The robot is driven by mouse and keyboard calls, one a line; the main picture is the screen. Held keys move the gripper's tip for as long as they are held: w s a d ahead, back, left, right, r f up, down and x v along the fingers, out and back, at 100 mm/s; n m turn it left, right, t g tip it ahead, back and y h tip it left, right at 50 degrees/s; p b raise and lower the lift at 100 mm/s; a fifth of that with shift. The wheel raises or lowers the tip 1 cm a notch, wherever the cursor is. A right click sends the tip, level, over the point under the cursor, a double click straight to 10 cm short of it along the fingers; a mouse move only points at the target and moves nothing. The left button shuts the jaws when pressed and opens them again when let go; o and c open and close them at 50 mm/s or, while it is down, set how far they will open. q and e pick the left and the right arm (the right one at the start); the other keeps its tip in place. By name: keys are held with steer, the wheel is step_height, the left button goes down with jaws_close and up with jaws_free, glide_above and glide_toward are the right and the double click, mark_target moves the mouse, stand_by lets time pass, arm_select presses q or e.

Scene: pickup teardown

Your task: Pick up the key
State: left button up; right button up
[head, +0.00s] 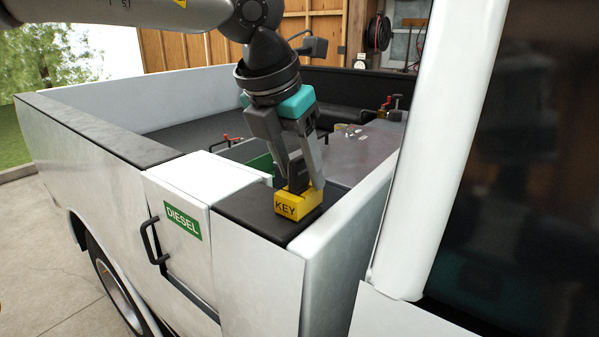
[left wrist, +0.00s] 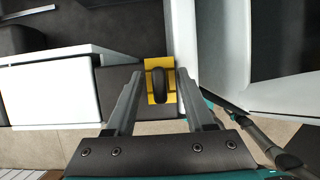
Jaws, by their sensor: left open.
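A yellow block (head: 286,206) marked "KEY" sits on the black top of the truck bed's side wall. In the left wrist view the yellow block (left wrist: 153,65) carries a dark rounded piece (left wrist: 160,86), which looks like the key. In the head view that piece is mostly hidden by the fingers. My left gripper (head: 302,178) points down over the block with its fingers apart. In the left wrist view the left gripper (left wrist: 159,76) has one fingertip on each side of the block, and nothing is held. My right gripper is out of view.
A white side door (head: 180,215) with a "DIESEL" label and a black handle (head: 153,243) is left of the block. A white pillar (head: 432,150) rises close on the right. A grey lid (head: 362,155) with small items lies behind.

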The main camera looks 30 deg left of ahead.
arm_select(q)
steer(key=shift+f, duration=0.1)
jaws_close()
stand_by(0.4)
